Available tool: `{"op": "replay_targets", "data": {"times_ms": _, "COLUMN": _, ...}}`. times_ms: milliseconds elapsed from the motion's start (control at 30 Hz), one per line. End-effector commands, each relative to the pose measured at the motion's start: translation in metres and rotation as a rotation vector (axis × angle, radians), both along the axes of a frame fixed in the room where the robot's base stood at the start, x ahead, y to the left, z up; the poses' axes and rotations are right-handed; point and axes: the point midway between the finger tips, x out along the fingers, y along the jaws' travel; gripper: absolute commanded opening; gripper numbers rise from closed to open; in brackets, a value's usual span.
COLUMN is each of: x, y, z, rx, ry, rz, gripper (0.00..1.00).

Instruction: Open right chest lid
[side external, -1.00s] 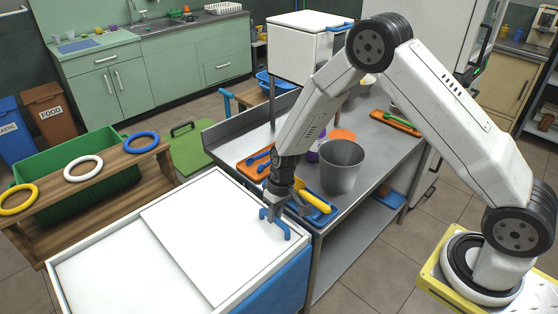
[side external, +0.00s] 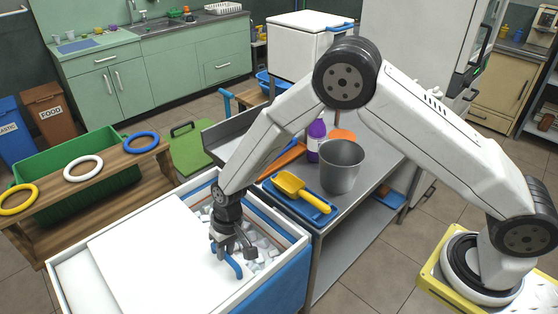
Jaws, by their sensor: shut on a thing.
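The chest is a white-rimmed box with a blue front (side external: 283,288) at the lower left of the side external view. Its white right lid (side external: 150,255) has slid left, and a gap on the right shows ice (side external: 262,248) inside. A blue handle (side external: 232,266) stands at the lid's right part. My gripper (side external: 226,252) points down and is shut on this handle. The fingers partly hide the handle's upper end. The lid lies flat within the chest's rim.
A steel table behind the chest holds a grey bucket (side external: 341,167), a yellow scoop (side external: 299,191) on a blue tray and a purple bottle (side external: 316,138). A wooden rack (side external: 97,185) with coloured rings and a green crate (side external: 60,158) stand to the left.

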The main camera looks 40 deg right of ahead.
Motion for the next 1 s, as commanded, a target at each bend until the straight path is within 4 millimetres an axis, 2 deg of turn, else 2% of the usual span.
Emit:
{"op": "replay_targets", "data": {"times_ms": 33, "x": -0.002, "y": 0.011, "z": -0.001, "rx": -0.001, "ry": 0.004, "rz": 0.007, "gripper": 0.00}}
{"op": "replay_targets", "data": {"times_ms": 200, "x": -0.002, "y": 0.031, "z": -0.001, "rx": -0.001, "ry": 0.006, "rz": 0.003, "gripper": 0.00}}
{"op": "replay_targets", "data": {"times_ms": 633, "x": -0.002, "y": 0.036, "z": -0.001, "rx": -0.002, "ry": 0.007, "rz": 0.001, "gripper": 0.00}}
{"op": "replay_targets", "data": {"times_ms": 667, "x": -0.002, "y": 0.036, "z": -0.001, "rx": -0.002, "ry": 0.006, "rz": 0.001, "gripper": 0.33}}
{"op": "replay_targets", "data": {"times_ms": 733, "x": -0.002, "y": 0.036, "z": -0.001, "rx": -0.002, "ry": 0.005, "rz": 0.001, "gripper": 0.55}}
{"op": "replay_targets", "data": {"times_ms": 767, "x": -0.001, "y": 0.036, "z": -0.001, "rx": -0.001, "ry": 0.005, "rz": 0.001, "gripper": 0.58}}
{"op": "replay_targets", "data": {"times_ms": 1000, "x": -0.001, "y": 0.036, "z": 0.000, "rx": -0.001, "ry": 0.003, "rz": 0.001, "gripper": 0.58}}
